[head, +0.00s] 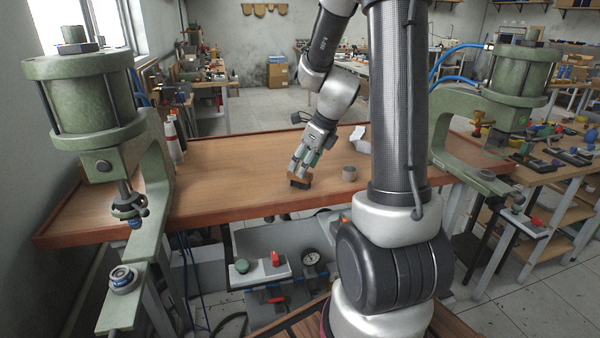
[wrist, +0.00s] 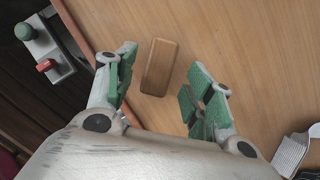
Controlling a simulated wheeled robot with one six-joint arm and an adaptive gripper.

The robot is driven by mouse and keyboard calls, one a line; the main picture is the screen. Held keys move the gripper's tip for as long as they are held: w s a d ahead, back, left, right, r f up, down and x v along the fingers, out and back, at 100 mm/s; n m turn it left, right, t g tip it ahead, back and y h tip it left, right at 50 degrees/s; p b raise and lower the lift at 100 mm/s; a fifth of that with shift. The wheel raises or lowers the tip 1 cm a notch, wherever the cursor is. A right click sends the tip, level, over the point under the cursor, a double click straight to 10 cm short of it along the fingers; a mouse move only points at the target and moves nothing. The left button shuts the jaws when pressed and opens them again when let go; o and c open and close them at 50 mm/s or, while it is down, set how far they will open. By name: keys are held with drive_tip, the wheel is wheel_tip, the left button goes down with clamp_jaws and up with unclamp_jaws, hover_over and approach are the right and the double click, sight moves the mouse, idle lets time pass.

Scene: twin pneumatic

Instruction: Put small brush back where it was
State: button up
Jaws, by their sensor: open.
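The small brush is a wooden block with dark bristles under it. In the head view the brush (head: 299,178) stands on the wooden bench near its front edge. My gripper (head: 303,164) is above it, with its green-padded fingers pointing down at it. In the wrist view the brush's wooden back (wrist: 160,67) lies between and just beyond the fingertips of my gripper (wrist: 160,82). The fingers are spread, with a gap on both sides of the brush. Contact does not show. The bristles are hidden in the wrist view.
A pale crumpled thing (head: 360,138) lies farther back. Green pneumatic presses (head: 84,95) (head: 520,75) flank the bench (head: 230,165). White bottles (head: 172,140) stand at the left. The bench's left middle is clear.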

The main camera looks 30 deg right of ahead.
drive_tip(key=s+a+r+n, duration=0.2)
drive_tip(key=s+r+n, duration=0.5)
drive_tip(key=r, duration=0.4)
drive_tip(key=s+a+r+n+h, duration=0.1)
drive_tip(key=s+a+n, duration=0.1)
drive_tip(key=s+n, duration=0.5)
drive_tip(key=s+a+r+n+h, duration=0.1)
drive_tip(key=s+n, duration=0.7)
drive_tip(key=n, duration=0.8)
drive_tip(key=shift+s+a+r, duration=0.15)
drive_tip(key=shift+a+r, duration=0.25)
drive_tip(key=shift+a, duration=0.05)
